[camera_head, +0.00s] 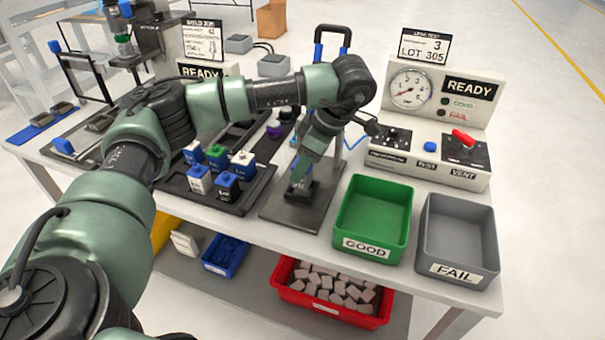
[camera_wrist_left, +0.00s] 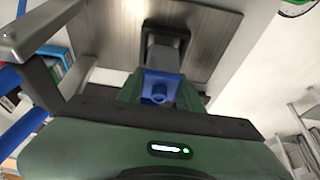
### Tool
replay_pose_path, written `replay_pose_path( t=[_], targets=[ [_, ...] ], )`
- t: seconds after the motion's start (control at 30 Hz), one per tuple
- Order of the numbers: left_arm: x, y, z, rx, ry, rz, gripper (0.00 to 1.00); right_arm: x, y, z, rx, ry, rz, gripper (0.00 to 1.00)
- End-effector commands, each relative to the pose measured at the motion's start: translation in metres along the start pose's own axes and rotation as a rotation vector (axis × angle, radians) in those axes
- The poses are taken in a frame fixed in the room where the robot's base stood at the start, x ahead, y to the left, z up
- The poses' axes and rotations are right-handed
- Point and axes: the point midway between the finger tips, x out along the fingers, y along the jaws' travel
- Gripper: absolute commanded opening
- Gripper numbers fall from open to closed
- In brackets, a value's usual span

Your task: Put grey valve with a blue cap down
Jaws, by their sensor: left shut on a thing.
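My left gripper (camera_head: 300,182) points down over a metal plate (camera_head: 286,212) at the front of the bench. It is shut on the valve, whose blue cap (camera_wrist_left: 159,90) shows between the green fingers in the left wrist view. A dark grey block (camera_wrist_left: 165,45) lies just beyond the cap, over the plate; I cannot tell whether it is the valve's body or a holder. In the head view the fingers mostly hide the valve, and a dark block (camera_head: 304,192) shows at their tips. Whether the valve touches the plate is unclear. My right gripper is not in view.
A black tray (camera_head: 252,195) with several capped valves stands left of the plate. The green GOOD bin (camera_head: 365,246) and grey FAIL bin (camera_head: 459,270) are empty, to the right. A leak test station (camera_head: 440,120) with gauge and red lever stands behind them.

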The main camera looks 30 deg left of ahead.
Motion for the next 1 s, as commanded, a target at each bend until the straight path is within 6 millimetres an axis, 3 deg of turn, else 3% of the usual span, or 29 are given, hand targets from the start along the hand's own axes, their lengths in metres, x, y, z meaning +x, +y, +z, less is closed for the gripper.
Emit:
replay_pose_path(
  t=[0.17,0.5,0.53,0.6,1.0],
  targets=[
    [0.023,0.0,0.009,0.0,0.001,-0.002,0.0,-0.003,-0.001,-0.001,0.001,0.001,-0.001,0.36],
    [0.027,0.0,0.011,0.001,0.0,0.0,0.0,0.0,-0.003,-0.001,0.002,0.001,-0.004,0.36],
    [0.026,0.0,0.011,0.001,0.0,0.0,0.41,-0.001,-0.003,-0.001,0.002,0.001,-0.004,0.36],
    [0.026,0.0,0.011,0.001,0.0,0.0,0.58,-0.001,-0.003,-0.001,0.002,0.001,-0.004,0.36],
    [0.02,0.0,0.01,0.001,-0.001,0.001,0.58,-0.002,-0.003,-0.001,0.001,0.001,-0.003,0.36]
  ],
)
